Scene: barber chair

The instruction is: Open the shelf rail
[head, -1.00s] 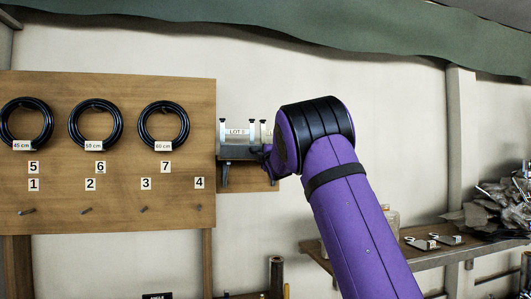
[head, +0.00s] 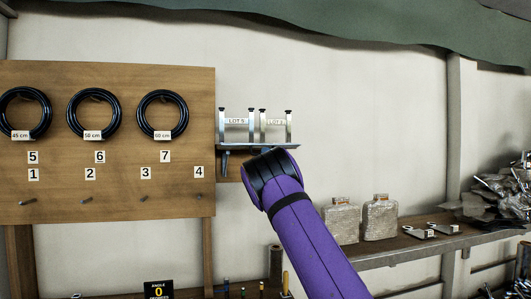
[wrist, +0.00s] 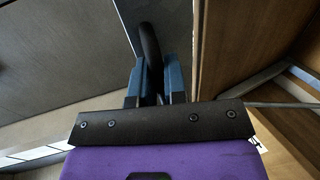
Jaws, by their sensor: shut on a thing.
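A small grey shelf (head: 265,146) sticks out at the right edge of the wooden board, with upright metal posts and plates labelled "LOT" on top. My arm comes up from the lower right and ends just below this shelf; it hides my gripper in the head view. In the wrist view my gripper (wrist: 157,85) has its blue fingers shut on a dark curved bar (wrist: 149,45). The bar runs up beside a grey surface. I cannot tell whether this bar is the shelf rail.
The wooden board (head: 120,185) carries black hose coils (head: 95,114), number labels and pegs. A wooden wall (wrist: 240,45) is close to the right of my fingers in the wrist view.

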